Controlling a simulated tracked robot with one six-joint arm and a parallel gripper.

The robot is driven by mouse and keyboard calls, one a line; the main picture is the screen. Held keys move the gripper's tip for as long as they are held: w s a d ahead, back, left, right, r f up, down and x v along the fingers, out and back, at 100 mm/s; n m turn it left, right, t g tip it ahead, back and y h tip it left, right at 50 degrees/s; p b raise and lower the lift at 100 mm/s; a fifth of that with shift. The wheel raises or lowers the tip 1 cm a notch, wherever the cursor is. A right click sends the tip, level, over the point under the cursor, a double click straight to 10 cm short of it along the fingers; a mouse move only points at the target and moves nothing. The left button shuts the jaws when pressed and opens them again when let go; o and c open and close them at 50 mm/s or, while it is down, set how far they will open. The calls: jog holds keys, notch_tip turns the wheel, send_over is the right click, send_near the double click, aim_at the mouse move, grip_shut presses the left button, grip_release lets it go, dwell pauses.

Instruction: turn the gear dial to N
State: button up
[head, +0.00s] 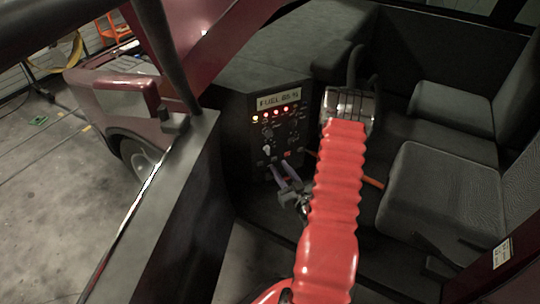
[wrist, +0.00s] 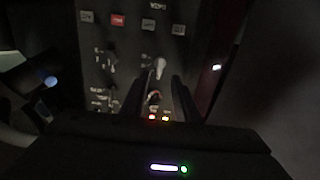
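A dark control panel (head: 258,115) stands in the cab with several knobs on its face. One pale lever-like knob (head: 267,150) shows low on it. In the wrist view a pale knob (wrist: 160,66) lies near the ends of my fingers, and a darker round dial (wrist: 153,97) shows between them. The labels are too small and dark to read, so I cannot tell which is the gear dial or its setting. My gripper (head: 281,170) points at the lower panel; its two fingers are apart with a gap between them (wrist: 158,84). I see no clear contact.
Seats (head: 440,190) stand at the right. A dark door edge (head: 165,205) is at the left. My red sleeved arm fills the middle.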

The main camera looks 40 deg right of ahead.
aim_at(269, 152)
jog(key=x, duration=0.8)
jog(key=shift+w+d, duration=0.15)
jog(key=shift+w, duration=0.25)
jog(key=shift+c, duration=0.4)
